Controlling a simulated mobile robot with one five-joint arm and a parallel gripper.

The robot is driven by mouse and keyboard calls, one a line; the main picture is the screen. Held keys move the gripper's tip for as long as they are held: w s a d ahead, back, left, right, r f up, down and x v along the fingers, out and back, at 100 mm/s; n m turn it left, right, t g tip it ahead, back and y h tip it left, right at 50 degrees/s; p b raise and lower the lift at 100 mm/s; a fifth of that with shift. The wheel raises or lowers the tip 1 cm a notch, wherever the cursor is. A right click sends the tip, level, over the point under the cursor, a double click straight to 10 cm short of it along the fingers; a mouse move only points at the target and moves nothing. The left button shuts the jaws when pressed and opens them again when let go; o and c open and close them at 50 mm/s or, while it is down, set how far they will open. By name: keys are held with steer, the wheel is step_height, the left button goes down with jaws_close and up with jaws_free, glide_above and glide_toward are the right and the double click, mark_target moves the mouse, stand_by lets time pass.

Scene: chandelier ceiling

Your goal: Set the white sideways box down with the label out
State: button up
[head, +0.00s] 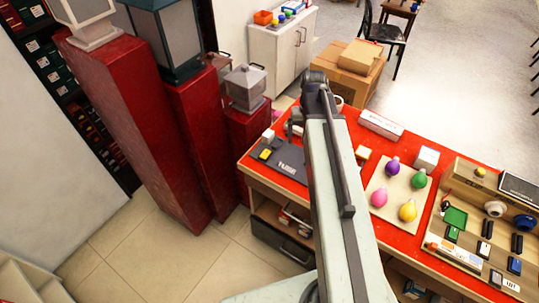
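A long white box (381,124) lies on its side near the far edge of the red counter (398,232), right of my arm. Marks like a label show faintly on its near face, too small to read. A white cube-shaped box (427,158) stands further right. A small white block (268,136) is at the counter's left end. My gripper (295,128) is at the end of my arm above the left part of the counter, apart from the long box. Its fingers are small, dark and partly hidden, so its opening and anything in it are unclear.
A dark mat (281,161) with a yellow block (266,154) lies left of my arm. A pale board (384,209) holds several coloured bulb shapes. A wooden panel (432,237) with devices fills the right. Red pillars (140,120) with lanterns stand left. Cardboard boxes (350,75) are behind.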

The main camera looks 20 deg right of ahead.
steer(key=s+a+n, duration=0.1)
steer(key=s+a, duration=0.1)
steer(key=a, duration=0.6)
steer(key=s+a+n, duration=0.1)
steer(key=s+a, duration=0.1)
steer(key=a, duration=0.7)
steer(key=shift+s+n, duration=0.35)
steer(key=shift+n, duration=0.05)
steer(key=shift+o, duration=0.4)
steer(key=shift+w, duration=0.1)
steer(key=shift+d, duration=0.1)
